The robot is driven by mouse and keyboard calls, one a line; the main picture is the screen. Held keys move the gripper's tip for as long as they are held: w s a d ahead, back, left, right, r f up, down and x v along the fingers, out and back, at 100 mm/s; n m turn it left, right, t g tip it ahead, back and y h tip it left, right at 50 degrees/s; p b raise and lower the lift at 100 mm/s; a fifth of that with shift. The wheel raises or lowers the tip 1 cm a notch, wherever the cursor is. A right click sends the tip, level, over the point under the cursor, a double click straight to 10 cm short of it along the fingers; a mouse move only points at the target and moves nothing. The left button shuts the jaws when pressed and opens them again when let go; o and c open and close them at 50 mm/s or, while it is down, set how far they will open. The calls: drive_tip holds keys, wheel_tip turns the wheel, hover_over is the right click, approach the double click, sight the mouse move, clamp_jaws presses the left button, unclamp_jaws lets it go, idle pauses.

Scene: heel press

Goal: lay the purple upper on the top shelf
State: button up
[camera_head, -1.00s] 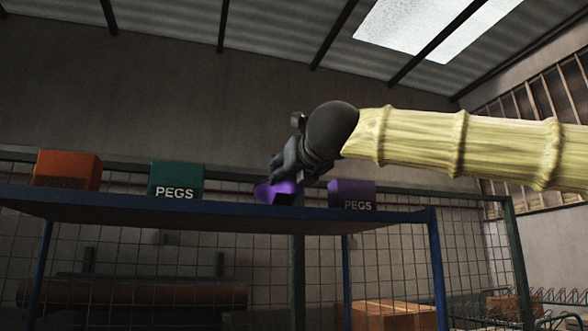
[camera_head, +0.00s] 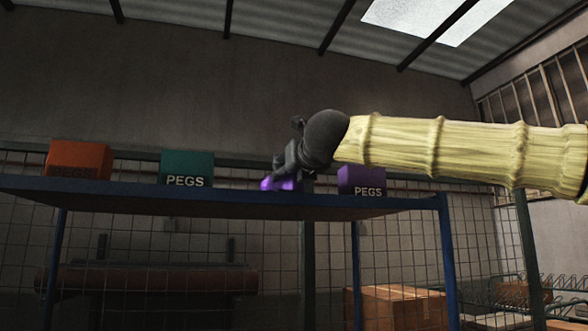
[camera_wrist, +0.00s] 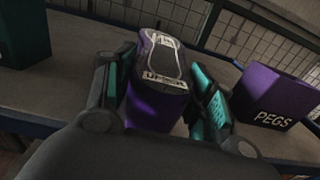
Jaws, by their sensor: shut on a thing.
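The purple upper (camera_wrist: 157,85) is between the two teal-padded fingers of my gripper (camera_wrist: 163,92) in the wrist view, with a dark label on its top face. My gripper is shut on it. In the head view the upper (camera_head: 279,184) shows just above the front edge of the top shelf (camera_head: 240,203), partly behind my gripper (camera_head: 284,172). From this low angle I cannot tell whether its underside touches the shelf. The grey shelf surface (camera_wrist: 75,92) shows around it in the wrist view.
A purple PEGS box (camera_head: 361,180) stands just right of the upper. A green PEGS box (camera_head: 187,168) and an orange box (camera_head: 80,159) stand to the left. Wire mesh (camera_head: 420,225) runs behind the shelf. The shelf between the green box and the upper is clear.

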drive_tip(key=shift+f+b, duration=0.75)
drive_tip(key=shift+b, duration=0.05)
idle(0.9)
drive_tip(key=o, duration=1.2)
drive_tip(key=v, duration=1.2)
drive_tip(key=shift+d, duration=0.1)
